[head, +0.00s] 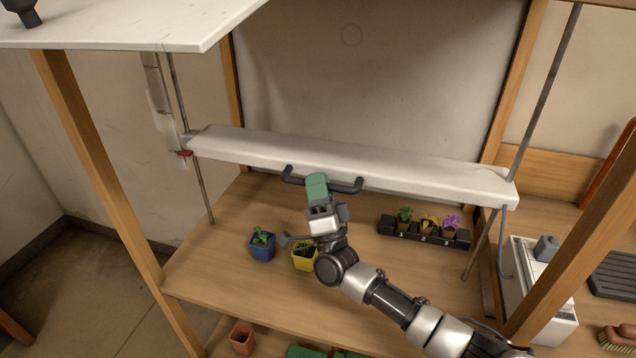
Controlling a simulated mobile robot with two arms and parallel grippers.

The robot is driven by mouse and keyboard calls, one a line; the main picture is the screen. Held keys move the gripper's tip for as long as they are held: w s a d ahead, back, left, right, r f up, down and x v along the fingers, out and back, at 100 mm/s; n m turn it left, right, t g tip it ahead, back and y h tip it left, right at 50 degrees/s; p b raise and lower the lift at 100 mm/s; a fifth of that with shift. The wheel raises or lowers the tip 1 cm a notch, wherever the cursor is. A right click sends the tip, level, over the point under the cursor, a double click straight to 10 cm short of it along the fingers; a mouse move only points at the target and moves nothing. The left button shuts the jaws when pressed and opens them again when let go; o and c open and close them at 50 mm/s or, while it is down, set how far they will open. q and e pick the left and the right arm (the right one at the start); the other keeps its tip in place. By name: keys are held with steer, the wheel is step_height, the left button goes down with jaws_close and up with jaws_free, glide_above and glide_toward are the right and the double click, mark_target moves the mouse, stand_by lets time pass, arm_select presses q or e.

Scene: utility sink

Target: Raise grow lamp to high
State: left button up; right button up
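The grow lamp (400,171) is a long white bar spanning the shelf bay in the head view. It hangs between a left rod (203,185) and a right rod (540,95). A dark handle (345,187) runs along its front edge. My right gripper (317,188) is at the middle of this handle, with a green part over the bar. Whether its fingers are closed on the handle is hidden by the viewing angle. A red marker (184,153) sits at the lamp's left end, beside a pale upright strip (157,95). My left gripper is not in view.
Below the lamp, a blue pot (262,248) and a yellow pot (303,262) stand on the wooden shelf. A black numbered tray (388,227) holds small plants to the right. A white upper panel (120,25) is at top left. Wooden posts (105,185) frame the bay.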

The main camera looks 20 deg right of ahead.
jaws_close()
step_height(320, 180, up, 21)
steer(key=p, duration=1.1)
steer(key=shift+f+p, duration=0.2)
steer(key=shift+p, duration=0.1)
steer(key=shift+r, duration=0.15)
jaws_free()
steer(key=shift+f, duration=0.25)
